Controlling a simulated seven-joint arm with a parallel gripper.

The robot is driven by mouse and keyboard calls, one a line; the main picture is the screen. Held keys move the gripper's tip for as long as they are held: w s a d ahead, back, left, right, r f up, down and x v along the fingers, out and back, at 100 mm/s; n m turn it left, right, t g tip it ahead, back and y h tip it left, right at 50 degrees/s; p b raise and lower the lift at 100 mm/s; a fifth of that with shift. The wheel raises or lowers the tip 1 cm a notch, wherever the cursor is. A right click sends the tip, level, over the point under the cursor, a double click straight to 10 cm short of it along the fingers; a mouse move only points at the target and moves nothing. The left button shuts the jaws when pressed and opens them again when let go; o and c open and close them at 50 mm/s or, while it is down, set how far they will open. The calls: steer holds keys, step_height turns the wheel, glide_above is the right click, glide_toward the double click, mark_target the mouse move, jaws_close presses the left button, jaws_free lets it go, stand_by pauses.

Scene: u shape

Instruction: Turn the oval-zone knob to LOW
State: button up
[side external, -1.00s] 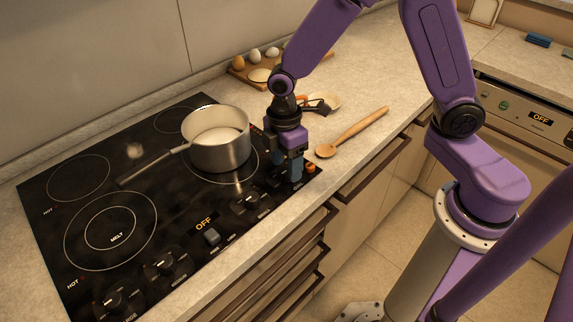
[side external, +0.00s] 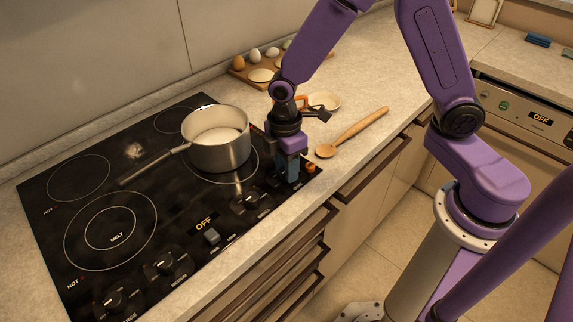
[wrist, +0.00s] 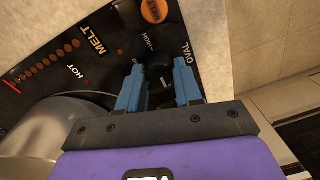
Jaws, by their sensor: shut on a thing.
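The oval-zone knob (wrist: 160,80) is black and sits between my finger pads in the wrist view, beside the printed word OVAL. My gripper (wrist: 161,88), with blue fingers, is shut on it. In the side external view my gripper (side external: 286,174) points down at the right front corner of the black cooktop (side external: 185,212), and it hides the knob there. The LOW mark cannot be made out, and the knob's pointer is too dark to read.
A steel saucepan (side external: 218,153) with white contents stands close left of my gripper. An orange button (wrist: 154,10) is just beyond the knob. A wooden spoon (side external: 352,134) lies on the counter to the right. Other knobs (side external: 246,200) line the front edge.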

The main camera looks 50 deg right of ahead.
steer(key=m, duration=1.1)
stand_by(0.3)
steer(key=shift+m, duration=0.3)
steer(key=o, duration=1)
steer(key=shift+o, duration=0.2)
steer(key=shift+r, duration=0.15)
step_height(320, 180, up, 17)
steer(key=d, duration=0.1)
